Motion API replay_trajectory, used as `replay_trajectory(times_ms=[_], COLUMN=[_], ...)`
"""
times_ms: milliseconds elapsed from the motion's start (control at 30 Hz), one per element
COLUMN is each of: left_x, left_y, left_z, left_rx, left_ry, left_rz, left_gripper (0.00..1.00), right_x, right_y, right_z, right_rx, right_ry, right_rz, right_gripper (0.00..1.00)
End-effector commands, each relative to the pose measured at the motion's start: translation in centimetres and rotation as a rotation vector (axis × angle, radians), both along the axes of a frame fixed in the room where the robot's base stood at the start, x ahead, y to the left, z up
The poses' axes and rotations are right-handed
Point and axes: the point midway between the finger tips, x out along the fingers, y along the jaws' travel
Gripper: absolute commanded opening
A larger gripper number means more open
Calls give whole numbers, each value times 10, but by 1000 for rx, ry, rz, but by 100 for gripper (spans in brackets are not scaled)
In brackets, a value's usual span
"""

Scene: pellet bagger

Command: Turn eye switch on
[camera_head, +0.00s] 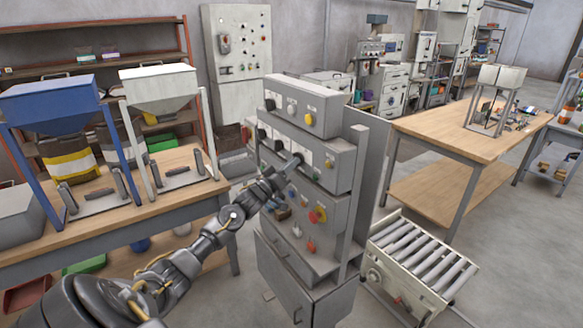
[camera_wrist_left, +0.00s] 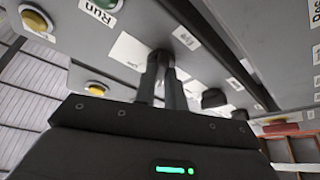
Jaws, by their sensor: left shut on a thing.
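The grey control cabinet (camera_head: 325,155) stands mid-picture with stacked panels of knobs and buttons. My left gripper (camera_head: 296,162) reaches the front of its middle panel. In the left wrist view my gripper's two fingers (camera_wrist_left: 162,68) are close together at the panel, shut on a small dark switch knob (camera_wrist_left: 162,54) that they mostly hide. A white label beside it (camera_wrist_left: 186,38) seems to read "Eye". I cannot tell which way the knob points. My right gripper is not in view.
A "Run" label (camera_wrist_left: 97,12) and a yellow button (camera_wrist_left: 96,89) are left of the fingers. A roller conveyor (camera_head: 420,262) stands right of the cabinet, a wooden table (camera_head: 465,130) behind it, and hoppers (camera_head: 160,90) to the left.

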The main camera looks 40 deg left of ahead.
Motion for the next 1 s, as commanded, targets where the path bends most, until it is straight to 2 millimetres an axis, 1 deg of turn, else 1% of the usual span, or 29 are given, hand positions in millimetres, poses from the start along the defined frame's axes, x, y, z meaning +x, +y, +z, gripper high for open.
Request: replay_trajectory(times_ms=[33, 267, 600, 800, 1000], left_x=[0, 1, 1, 2, 2], left_y=[0, 2, 5, 7, 8], left_z=[-4, -7, -7, -6, -4], left_rx=[22, 181, 491, 662, 801], left_ry=[-8, -57, -149, -201, -242], left_rz=[-2, -1, 1, 1, 0], left_gripper=[0, 0, 0, 0, 0], right_x=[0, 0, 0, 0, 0], right_y=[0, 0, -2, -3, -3], right_z=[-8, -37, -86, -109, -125], right_rx=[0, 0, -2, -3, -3], right_ry=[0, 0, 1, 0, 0], right_rz=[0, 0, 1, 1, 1], right_gripper=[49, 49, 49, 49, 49])
